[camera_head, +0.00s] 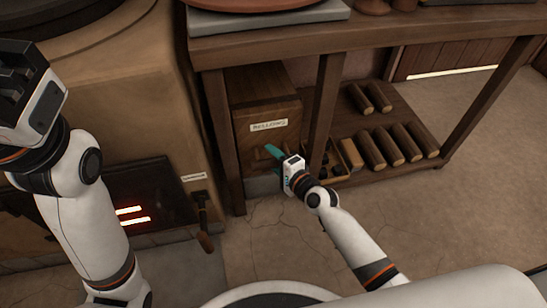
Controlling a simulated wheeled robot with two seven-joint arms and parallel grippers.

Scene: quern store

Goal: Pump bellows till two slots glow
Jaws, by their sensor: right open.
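A dark panel (160,190) in the clay stove at the left has two bright slots (132,214) glowing orange-white, one above the other; my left arm hides part of the panel. Beside it, a dark lever with a wooden grip (205,242), probably the bellows handle, hangs down under a small label (193,177). My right gripper (270,152), with teal fingers, is open and empty at the front of a labelled wooden box (252,105) under the bench. I cannot tell if it touches the box. My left gripper (14,72) is raised at the upper left, its opening unclear.
The wooden bench (345,38) has legs close around my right gripper. Its low shelf (400,108) holds several short logs (388,147) and a small tray with dark lumps (322,172). Cracked floor (460,220) is clear at the right and front.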

